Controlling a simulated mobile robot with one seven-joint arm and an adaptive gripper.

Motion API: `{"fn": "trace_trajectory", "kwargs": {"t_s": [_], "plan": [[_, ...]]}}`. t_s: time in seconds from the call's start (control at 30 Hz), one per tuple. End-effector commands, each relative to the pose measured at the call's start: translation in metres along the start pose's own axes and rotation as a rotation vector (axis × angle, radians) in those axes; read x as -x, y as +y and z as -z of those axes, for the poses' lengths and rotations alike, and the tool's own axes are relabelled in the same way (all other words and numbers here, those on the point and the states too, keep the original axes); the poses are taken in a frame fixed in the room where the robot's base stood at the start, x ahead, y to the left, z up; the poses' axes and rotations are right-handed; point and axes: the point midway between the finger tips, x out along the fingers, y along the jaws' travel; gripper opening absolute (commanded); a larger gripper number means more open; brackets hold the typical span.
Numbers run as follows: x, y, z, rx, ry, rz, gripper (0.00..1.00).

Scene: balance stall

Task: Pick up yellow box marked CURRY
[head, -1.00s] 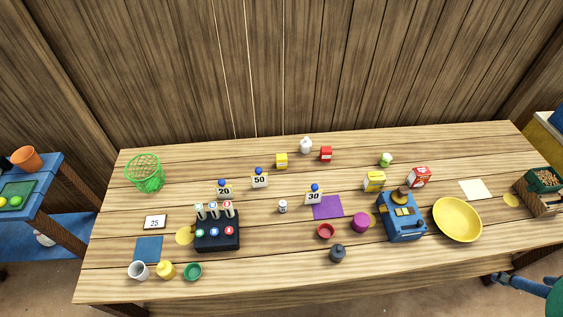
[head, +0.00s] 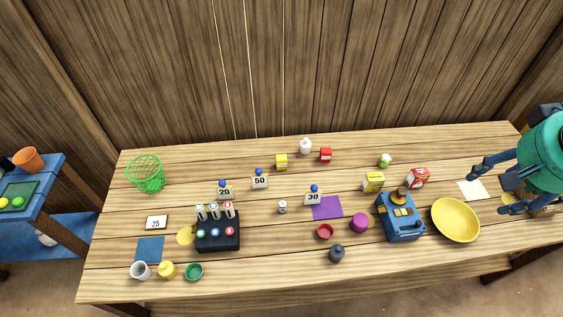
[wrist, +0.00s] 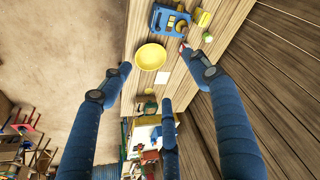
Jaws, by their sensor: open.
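A yellow box with a white label (head: 373,182) stands behind the blue scale, right of centre on the table. In the wrist view a yellow box (wrist: 203,18) shows at the top edge beside the scale. The lettering on both is too small to read. My gripper (head: 488,192) is open and empty at the table's right end, above the pale paper. It is right of the yellow boxes and well apart from them. Its spread blue fingers fill much of the wrist view.
A red and white box (head: 416,178) stands close right of the labelled yellow box. The blue scale (head: 401,224) and yellow bowl (head: 455,220) are in front. A green-topped jar (head: 385,160) stands behind. Number signs and small pots spread leftward. The back right strip of table is mostly clear.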

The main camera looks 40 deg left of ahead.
Motion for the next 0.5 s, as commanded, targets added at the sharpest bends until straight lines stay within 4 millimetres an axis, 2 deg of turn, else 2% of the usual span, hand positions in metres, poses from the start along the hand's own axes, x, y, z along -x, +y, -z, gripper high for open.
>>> {"fn": "trace_trajectory", "kwargs": {"t_s": [0.03,0.2,0.5], "plan": [[-0.005,-0.009,0.012,0.014,-0.011,0.006,0.61],[-0.021,-0.036,0.048,0.053,-0.038,0.021,0.61],[-0.058,-0.093,0.104,0.125,-0.085,0.046,0.61]]}}
